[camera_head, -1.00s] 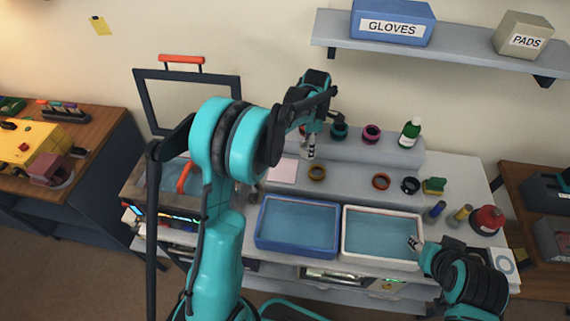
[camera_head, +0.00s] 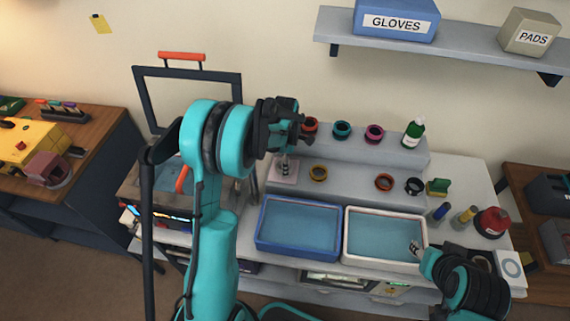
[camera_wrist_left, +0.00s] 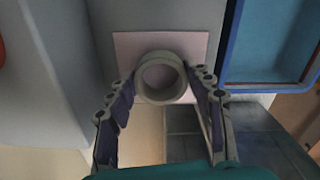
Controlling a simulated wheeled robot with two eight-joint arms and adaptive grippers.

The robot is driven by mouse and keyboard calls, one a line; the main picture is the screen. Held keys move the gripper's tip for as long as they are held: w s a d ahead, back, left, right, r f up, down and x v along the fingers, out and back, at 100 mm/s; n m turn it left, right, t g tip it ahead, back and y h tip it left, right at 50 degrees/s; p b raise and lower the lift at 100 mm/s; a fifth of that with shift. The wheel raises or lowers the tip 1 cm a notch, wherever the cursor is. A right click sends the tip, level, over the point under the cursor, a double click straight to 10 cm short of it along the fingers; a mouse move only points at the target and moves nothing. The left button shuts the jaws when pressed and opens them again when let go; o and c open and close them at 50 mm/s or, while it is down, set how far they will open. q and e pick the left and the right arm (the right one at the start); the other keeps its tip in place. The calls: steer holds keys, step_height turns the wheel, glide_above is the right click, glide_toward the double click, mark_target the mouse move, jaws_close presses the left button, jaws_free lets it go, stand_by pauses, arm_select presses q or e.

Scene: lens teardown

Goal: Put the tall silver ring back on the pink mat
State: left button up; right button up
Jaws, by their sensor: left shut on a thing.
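The silver ring (camera_wrist_left: 161,78) is between the fingers of my left gripper (camera_wrist_left: 160,84) in the left wrist view. The fingers are shut on its sides. Behind it lies the pink mat (camera_wrist_left: 193,42), and the ring overlaps the mat's middle. I cannot tell whether the ring touches the mat. In the head view my left gripper (camera_head: 285,163) points down over the pink mat (camera_head: 276,180), and the gripper largely hides the ring there. My right gripper (camera_head: 415,247) is at the right side of the white tray, too small to read.
A blue tray (camera_head: 298,252) and a white tray (camera_head: 384,261) stand in front. Several more rings and a green bottle (camera_head: 413,133) stand on the raised step.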

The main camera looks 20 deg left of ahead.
arm_select(q)
steer(key=shift+f, duration=0.15)
steer(key=o, duration=1.1)
steer(key=shift+o, duration=0.2)
